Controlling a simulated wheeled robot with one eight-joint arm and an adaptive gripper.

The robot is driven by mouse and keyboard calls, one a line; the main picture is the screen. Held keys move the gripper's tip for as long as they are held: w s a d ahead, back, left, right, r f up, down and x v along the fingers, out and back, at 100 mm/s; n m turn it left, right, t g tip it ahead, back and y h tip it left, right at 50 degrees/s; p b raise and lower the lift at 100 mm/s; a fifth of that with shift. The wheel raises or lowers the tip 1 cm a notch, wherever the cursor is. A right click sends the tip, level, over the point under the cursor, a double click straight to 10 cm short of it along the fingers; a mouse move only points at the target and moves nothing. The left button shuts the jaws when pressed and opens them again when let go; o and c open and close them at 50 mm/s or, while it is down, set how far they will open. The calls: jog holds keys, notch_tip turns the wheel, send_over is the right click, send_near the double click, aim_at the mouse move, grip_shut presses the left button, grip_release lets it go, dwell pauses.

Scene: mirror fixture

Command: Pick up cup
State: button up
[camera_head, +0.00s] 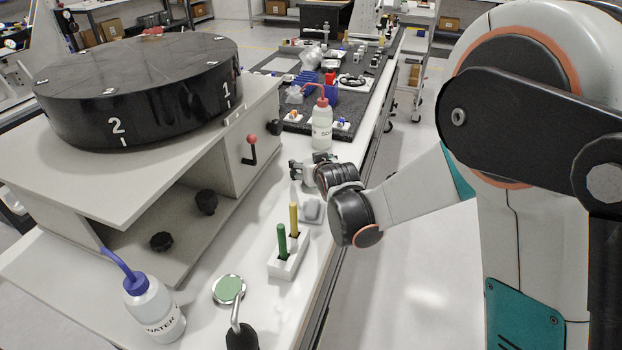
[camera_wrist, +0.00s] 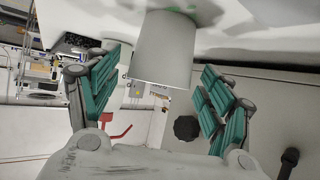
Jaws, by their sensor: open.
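The cup (camera_wrist: 162,48) is a plain pale grey, tapered vessel. It shows in the upper middle of the wrist view, with its wider end toward the bottom of the picture. My gripper (camera_wrist: 158,98) has its two green-padded fingers spread wide to the left and right, and the cup shows between them, with clear gaps on both sides. In the head view my gripper (camera_head: 298,172) is low over the white bench beside the cabinet. I cannot surely pick out the cup there.
A pen block (camera_head: 288,262) with green and yellow pens stands in front of my gripper. A white bottle (camera_head: 322,125) stands behind it. The cabinet's red-knobbed lever (camera_head: 251,150) sticks out at left.

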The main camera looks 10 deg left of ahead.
jog(key=shift+w+a+f, duration=0.1)
jog(key=shift+w+f, duration=0.15)
jog(key=shift+w, duration=0.15)
jog(key=c, duration=0.8)
jog(key=shift+r, duration=0.15)
